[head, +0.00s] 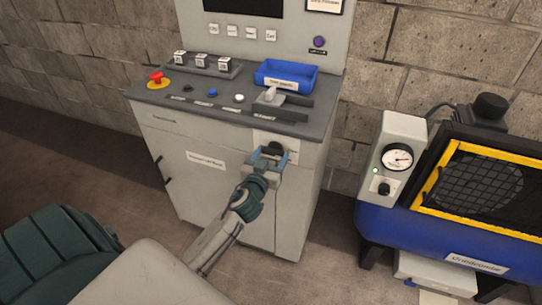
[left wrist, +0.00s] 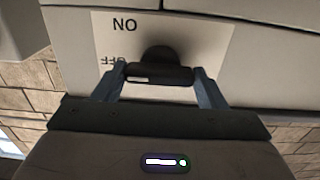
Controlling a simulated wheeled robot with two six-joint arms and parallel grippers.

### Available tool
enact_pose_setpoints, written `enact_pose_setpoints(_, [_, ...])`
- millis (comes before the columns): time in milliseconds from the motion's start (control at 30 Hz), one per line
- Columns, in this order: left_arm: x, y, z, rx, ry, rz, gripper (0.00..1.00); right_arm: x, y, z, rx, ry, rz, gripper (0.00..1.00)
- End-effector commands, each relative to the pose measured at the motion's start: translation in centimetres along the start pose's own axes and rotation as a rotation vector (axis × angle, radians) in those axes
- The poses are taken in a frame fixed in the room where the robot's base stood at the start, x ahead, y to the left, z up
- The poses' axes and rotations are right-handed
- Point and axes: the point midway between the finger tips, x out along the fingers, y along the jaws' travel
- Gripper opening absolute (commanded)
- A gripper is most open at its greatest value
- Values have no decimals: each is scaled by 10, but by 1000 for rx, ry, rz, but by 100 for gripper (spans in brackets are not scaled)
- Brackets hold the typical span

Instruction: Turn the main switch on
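The main switch is a black rotary knob with a bar handle (left wrist: 160,74) on a white label plate (left wrist: 215,38), on the front of the grey cabinet. In the head view the black knob (head: 272,147) shows just beyond my left gripper (head: 269,160). In the left wrist view the plate reads ON and OFF upside down. The handle lies level there, its left end beside the OFF mark. My left gripper's fingers (left wrist: 160,82) stand at both ends of the handle and appear to touch it. My right gripper is not in view.
The cabinet top (head: 190,100) carries a red emergency button (head: 156,77), small buttons, a blue tray (head: 286,75) and a lever (head: 270,93). A blue compressor-like unit (head: 400,225) with a gauge (head: 398,158) stands at the right. Floor shows between it and the cabinet.

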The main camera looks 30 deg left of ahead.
Motion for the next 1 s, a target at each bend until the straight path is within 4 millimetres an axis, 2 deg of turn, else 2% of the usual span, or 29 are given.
enact_pose_setpoints(233, [0, 0, 0, 25, 0, 0, 43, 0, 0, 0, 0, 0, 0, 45])
enact_pose_setpoints(467, [0, 0, 0, 139, 0, 0, 43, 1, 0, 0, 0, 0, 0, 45])
enact_pose_setpoints(1000, [0, 0, 0, 631, -1, 0, 43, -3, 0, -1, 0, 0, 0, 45])
